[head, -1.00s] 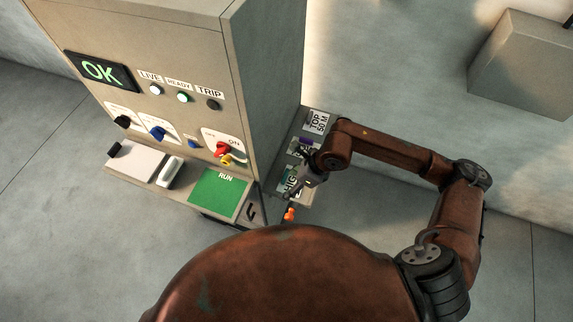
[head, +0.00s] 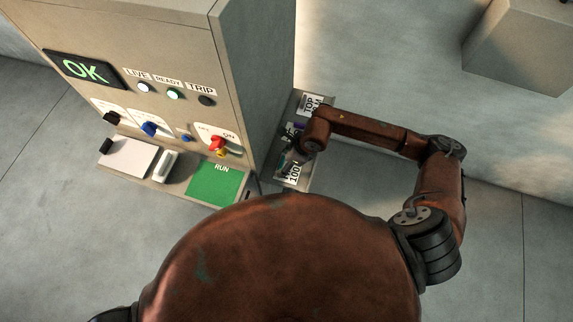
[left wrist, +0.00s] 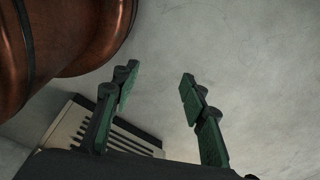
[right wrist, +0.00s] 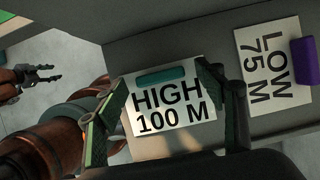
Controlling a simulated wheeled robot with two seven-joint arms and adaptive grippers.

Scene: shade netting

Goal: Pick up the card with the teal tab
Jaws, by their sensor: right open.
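The white card with the teal tab (right wrist: 160,78), marked HIGH 100 M (right wrist: 170,112), lies on a grey shelf. In the right wrist view it lies between the spread fingers of my right gripper (right wrist: 163,80). The gripper is open, and I cannot tell whether a finger touches the card. In the head view my right gripper (head: 291,152) is over the shelf, partly covering the card (head: 292,174). My left gripper (left wrist: 157,86) is open and empty, with bare wall or floor beyond it.
A card marked LOW 75 M (right wrist: 265,75) with a purple tab lies beside the teal-tab card. A TOP card (head: 311,103) lies at the far end of the shelf. A tall cabinet (head: 258,85) stands close left of the shelf. Open floor lies to the right.

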